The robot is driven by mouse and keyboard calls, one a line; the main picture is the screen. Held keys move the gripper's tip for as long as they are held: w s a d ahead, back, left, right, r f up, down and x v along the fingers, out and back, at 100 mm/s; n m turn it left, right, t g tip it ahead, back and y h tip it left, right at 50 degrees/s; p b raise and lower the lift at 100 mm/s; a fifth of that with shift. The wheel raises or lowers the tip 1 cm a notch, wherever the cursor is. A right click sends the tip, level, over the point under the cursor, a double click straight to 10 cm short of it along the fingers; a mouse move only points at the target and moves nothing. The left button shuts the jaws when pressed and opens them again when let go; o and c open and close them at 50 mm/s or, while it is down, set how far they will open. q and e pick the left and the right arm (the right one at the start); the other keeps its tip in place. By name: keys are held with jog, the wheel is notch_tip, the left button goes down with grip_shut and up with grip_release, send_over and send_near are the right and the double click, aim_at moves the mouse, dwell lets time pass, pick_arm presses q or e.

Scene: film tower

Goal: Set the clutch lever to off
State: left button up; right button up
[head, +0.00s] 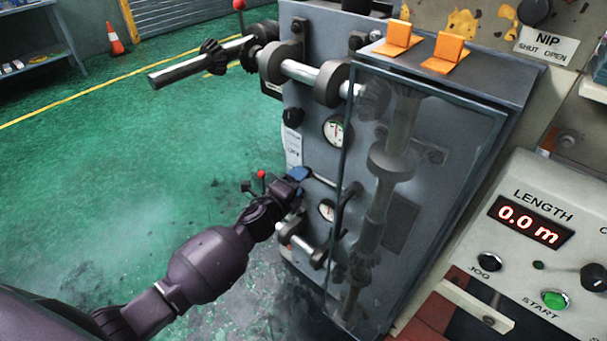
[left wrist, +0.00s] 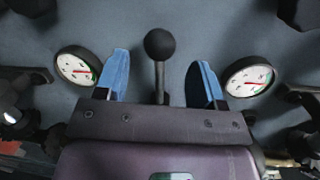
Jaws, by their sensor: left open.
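A lever with a black ball knob (left wrist: 159,45) stands out from the grey machine panel in the left wrist view. No label on it shows, so I cannot read its setting. My left gripper (left wrist: 162,66) is open, with one blue fingertip on each side of the lever's shaft; gaps show on both sides. In the head view my left gripper (head: 299,174) is at the panel's left side, between two round gauges. There the lever is hidden or too small to make out. My right gripper is in neither view.
White gauges flank the fingers: one on the left (left wrist: 77,67), one on the right (left wrist: 250,77). A clear guard (head: 450,150) covers shafts and gears to the right. A bare shaft (head: 190,68) juts out above my arm. Green floor (head: 120,170) is open at left.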

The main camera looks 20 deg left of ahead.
pick_arm(q)
jog(key=v, duration=0.5)
jog(key=shift+s, duration=0.3)
jog(key=s+a+f+n+g+y, duration=0.1)
jog(key=s+f+n, duration=0.3)
jog(key=s+n, duration=0.6)
jog(key=s+a+f+n+g+y, duration=0.2)
jog(key=s+f+n+g, duration=0.2)
jog(key=s+n, duration=0.7)
jog(key=s+f, duration=0.1)
jog(key=s, duration=0.6)
jog(key=shift+s+a+g+p, duration=0.2)
jog(key=shift+g+p, duration=0.1)
jog(key=shift+p, duration=0.05)
